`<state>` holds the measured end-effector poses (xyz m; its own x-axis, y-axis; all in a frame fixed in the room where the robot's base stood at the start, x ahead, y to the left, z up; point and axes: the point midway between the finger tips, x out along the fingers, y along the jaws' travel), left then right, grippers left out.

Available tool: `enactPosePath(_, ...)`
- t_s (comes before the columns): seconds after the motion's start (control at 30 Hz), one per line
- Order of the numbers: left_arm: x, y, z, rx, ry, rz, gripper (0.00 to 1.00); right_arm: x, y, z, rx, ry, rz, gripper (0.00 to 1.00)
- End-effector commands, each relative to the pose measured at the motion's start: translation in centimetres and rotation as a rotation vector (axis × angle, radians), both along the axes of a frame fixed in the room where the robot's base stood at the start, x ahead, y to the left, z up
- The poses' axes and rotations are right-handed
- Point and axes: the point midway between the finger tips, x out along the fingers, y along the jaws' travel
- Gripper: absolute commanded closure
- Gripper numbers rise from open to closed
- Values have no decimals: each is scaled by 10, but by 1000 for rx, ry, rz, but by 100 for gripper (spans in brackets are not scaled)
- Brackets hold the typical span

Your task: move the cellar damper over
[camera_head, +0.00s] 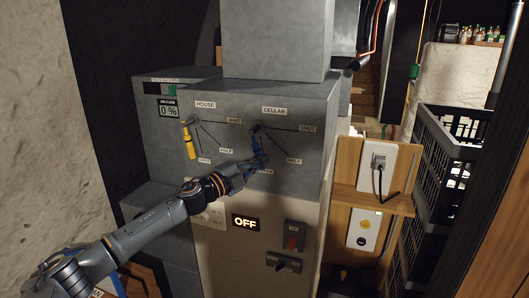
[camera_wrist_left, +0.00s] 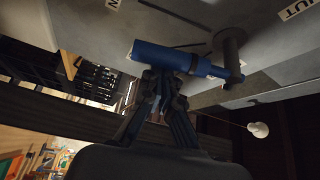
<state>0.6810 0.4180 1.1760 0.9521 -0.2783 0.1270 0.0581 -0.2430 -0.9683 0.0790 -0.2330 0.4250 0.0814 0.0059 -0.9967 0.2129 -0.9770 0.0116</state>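The cellar damper's blue handle (camera_head: 259,141) is on the grey cabinet front under the CELLAR label. It points down, close to the lowest label, which my gripper partly covers; SHUT is to the right and HALF lower right. In the left wrist view the blue handle (camera_wrist_left: 185,61) lies across the top on its grey pivot. My left gripper (camera_head: 256,166) is at the handle's lower end. In the wrist view its fingers (camera_wrist_left: 162,76) converge and look shut, with the tips right at the handle's edge; firm contact is unclear. My right gripper is not in view.
The house damper's yellow handle (camera_head: 189,142) points down, left of the blue one. An airflow display (camera_head: 168,110) appears to read 0 %. Below are an OFF display (camera_head: 245,222) and a red switch (camera_head: 294,236). A wooden shelf (camera_head: 372,201) and black crates (camera_head: 447,165) stand right.

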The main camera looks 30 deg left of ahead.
Motion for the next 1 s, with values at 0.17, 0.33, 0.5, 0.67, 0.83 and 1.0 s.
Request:
enactPosePath(0.17, -1, 7, 0, 67, 17, 4, 100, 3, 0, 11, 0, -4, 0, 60)
enactPosePath(0.33, -2, 9, -2, 99, 24, 3, 100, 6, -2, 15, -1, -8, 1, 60)
enactPosePath(0.5, -2, 9, -3, 108, 25, 3, 100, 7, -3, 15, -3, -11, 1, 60)
enactPosePath(0.67, -2, 9, -3, 107, 24, 3, 100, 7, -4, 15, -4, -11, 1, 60)
enactPosePath(0.83, -2, 9, -3, 106, 24, 3, 100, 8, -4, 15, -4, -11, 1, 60)
enactPosePath(1.0, -1, 8, 0, 106, 25, 3, 100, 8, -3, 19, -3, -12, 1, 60)
